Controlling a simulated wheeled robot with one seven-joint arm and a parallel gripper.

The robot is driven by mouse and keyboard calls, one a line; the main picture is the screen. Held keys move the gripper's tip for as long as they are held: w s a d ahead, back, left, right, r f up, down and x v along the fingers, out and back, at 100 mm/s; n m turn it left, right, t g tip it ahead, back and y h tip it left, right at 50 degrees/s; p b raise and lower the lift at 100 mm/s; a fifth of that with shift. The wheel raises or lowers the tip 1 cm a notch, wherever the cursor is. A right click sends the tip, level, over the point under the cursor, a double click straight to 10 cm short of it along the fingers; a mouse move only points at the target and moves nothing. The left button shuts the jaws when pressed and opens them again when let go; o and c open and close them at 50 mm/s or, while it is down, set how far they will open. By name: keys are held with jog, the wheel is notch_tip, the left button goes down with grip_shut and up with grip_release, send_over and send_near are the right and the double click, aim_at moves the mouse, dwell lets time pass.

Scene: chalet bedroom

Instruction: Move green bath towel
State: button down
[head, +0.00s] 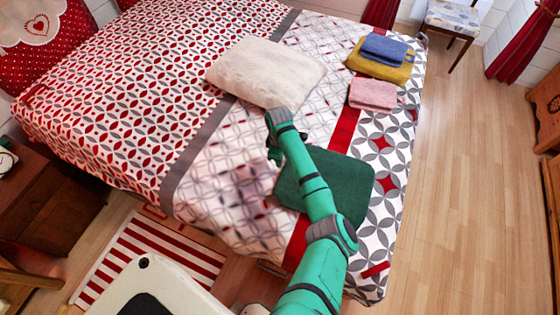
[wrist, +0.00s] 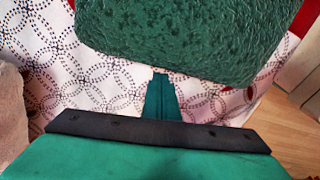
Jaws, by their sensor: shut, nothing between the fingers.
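The green bath towel (head: 349,178) lies folded flat on the near right part of the bed, and my arm crosses over it and hides part of it. In the wrist view the towel (wrist: 185,35) fills the top, with a dark textured surface, just beyond the fingertips. My gripper (head: 273,154) is beside the towel's far left corner in the head view, mostly hidden by my wrist. In the wrist view my gripper (wrist: 160,78) shows its teal fingers together, shut and empty. A small gap to the towel seems visible, but its depth is unclear.
A cream pillow (head: 266,72) lies just beyond my wrist. A pink folded towel (head: 373,95), a yellow one (head: 379,68) and a blue one (head: 384,48) are at the bed's far right. Patterned bedding (head: 225,205) is bare left of the green towel. Wooden floor (head: 455,190) is clear to the right.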

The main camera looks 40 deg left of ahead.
jog(key=shift+a, duration=0.45)
jog(key=a, duration=0.1)
jog(key=s+a, duration=0.1)
jog(key=a, duration=0.1)
jog(key=shift+s+r, duration=0.2)
jog(key=shift+r, duration=0.1)
notch_tip(320, 180, up, 10)
jog(key=shift+d+f, duration=0.25)
